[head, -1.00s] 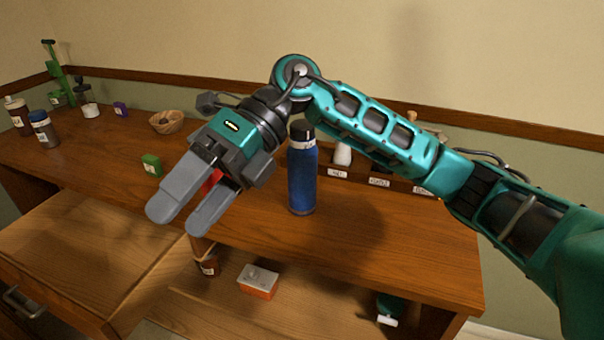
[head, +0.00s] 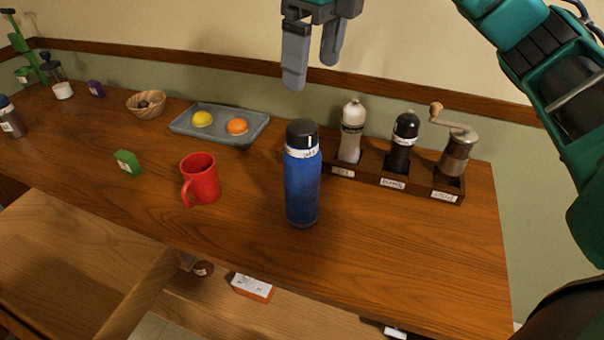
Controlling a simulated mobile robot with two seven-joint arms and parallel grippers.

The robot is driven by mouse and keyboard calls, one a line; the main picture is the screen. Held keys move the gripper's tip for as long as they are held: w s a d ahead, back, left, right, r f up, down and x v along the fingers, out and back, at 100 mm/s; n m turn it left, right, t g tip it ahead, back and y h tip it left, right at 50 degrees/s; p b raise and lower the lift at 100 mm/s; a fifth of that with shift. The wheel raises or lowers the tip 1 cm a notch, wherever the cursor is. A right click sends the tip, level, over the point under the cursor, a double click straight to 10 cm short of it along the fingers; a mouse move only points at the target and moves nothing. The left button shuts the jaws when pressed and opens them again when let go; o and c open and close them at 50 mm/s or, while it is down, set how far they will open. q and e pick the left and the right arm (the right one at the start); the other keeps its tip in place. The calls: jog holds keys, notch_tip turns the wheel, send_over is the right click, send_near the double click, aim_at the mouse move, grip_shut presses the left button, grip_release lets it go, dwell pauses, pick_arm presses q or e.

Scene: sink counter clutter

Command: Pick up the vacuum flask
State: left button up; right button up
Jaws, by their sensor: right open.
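The vacuum flask (head: 302,190) is blue with a black lid and a white label band. It stands upright on the wooden counter near the middle of the head view. My right gripper (head: 312,80) is open and empty, with its fingers pointing down. It appears above the flask in the picture, clear of it. My left gripper is not in view.
A red mug (head: 202,180) stands left of the flask. A grey tray (head: 181,127) with a yellow and an orange item lies behind. A dark rack (head: 419,190) with grinders stands close on the right. The counter front is clear.

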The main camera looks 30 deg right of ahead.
aim_at(302, 124)
jog(key=f, duration=0.7)
jog(key=shift+w+a+b, duration=0.25)
jog(key=shift+a+b, duration=0.1)
jog(key=f, duration=0.2)
jog(key=w+f, duration=0.1)
jog(key=f, duration=0.2)
jog(key=shift+a, duration=0.15)
grip_shut()
